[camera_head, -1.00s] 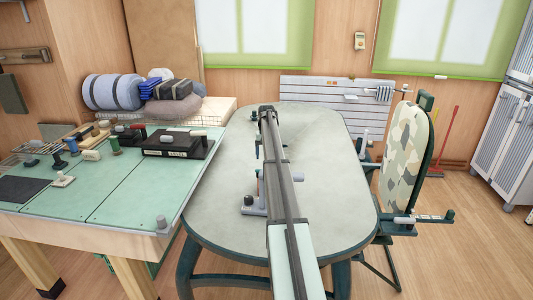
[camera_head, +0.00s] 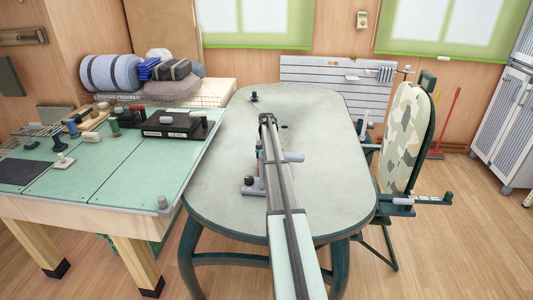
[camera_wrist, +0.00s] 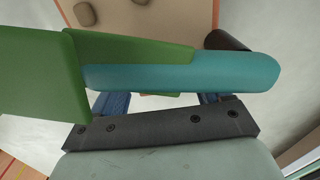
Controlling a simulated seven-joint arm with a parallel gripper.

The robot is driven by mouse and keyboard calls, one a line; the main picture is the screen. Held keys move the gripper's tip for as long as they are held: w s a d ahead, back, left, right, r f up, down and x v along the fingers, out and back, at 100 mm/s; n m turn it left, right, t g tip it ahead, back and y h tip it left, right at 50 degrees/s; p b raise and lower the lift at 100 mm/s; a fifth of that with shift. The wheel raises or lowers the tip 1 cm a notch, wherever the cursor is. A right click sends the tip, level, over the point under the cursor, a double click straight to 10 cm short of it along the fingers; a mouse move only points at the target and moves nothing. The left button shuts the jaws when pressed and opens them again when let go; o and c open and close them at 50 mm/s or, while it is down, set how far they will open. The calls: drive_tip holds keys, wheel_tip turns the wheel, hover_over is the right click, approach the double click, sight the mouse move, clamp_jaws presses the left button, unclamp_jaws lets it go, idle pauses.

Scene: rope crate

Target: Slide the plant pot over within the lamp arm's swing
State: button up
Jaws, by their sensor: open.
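I cannot make out a plant pot or a lamp arm with certainty in either view. A small stand with a grey base (camera_head: 252,187) is on the grey oval table (camera_head: 225,150), left of my arm and partly hidden by it. A grey horizontal cylinder (camera_head: 293,157) shows at the arm's right side. My gripper (camera_wrist: 163,100) is open, with blue fingers apart in the wrist view. A teal rounded bar (camera_wrist: 190,74) and a green piece (camera_wrist: 110,50) cross the wrist view and cover much of the space around the fingers. In the head view my arm hides the gripper.
A small dark object (camera_head: 254,97) is near the table's far left edge. The green-topped workbench (camera_head: 110,170) at left holds a black box (camera_head: 175,126) and several tools. An ironing board with a camouflage cover (camera_head: 405,140) stands at right. The table's right half is mostly bare.

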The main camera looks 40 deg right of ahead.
drive_tip(key=shift+f, duration=0.15)
drive_tip(key=shift+c, duration=0.3)
clamp_jaws()
idle(0.5)
drive_tip(key=shift+o, duration=0.7)
unclamp_jaws()
